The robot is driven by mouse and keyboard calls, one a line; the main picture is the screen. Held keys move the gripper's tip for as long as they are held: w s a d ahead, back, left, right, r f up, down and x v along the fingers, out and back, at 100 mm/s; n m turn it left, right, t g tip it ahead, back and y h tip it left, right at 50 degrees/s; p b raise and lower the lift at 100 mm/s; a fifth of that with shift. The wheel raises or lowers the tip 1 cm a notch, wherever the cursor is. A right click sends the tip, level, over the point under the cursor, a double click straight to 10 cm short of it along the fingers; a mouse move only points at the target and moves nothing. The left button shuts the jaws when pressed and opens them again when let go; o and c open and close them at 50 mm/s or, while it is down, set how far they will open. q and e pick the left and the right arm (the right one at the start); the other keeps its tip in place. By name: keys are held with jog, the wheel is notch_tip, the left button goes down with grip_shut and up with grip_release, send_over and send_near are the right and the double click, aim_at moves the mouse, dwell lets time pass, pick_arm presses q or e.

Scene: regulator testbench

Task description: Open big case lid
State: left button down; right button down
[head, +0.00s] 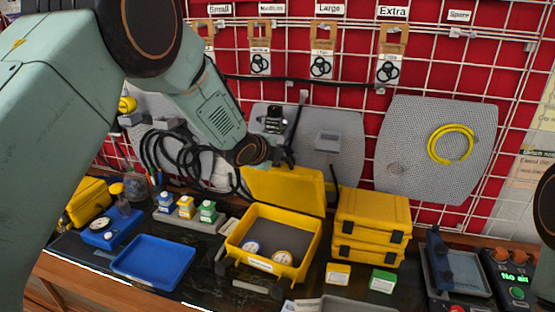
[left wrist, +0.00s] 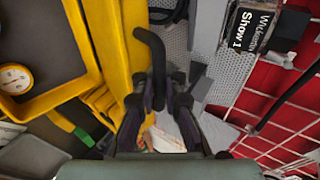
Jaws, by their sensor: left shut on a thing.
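The big yellow case (head: 262,265) stands on the dark bench with its lid (head: 285,190) raised at the back. Two round gauges (head: 282,257) lie inside on the grey lining. My left gripper (head: 286,158) is at the top edge of the lid. In the left wrist view my left gripper (left wrist: 157,88) is closed around a black bent bar (left wrist: 150,45), which looks like the lid's handle, beside the yellow lid (left wrist: 122,45). Its exact contact in the head view is hard to make out. My right gripper is not in view.
Two stacked yellow cases (head: 372,222) stand close on the right. A blue tray (head: 152,262) and small coloured boxes (head: 186,207) lie to the left. A grid wall with grey panels (head: 420,150) and black hoses (head: 190,165) stands close behind the lid.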

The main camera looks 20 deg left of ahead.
pick_arm(q)
jog(key=shift+w+r, duration=0.15)
jog(key=c, duration=1.4)
grip_release()
jog(key=shift+s, duration=0.2)
jog(key=shift+c, duration=0.2)
jog(key=v, duration=1.1)
jog(key=shift+s+a, duration=0.15)
jog(key=shift+s, duration=0.2)
jog(key=shift+s+r, duration=0.1)
jog(key=shift+r, duration=0.1)
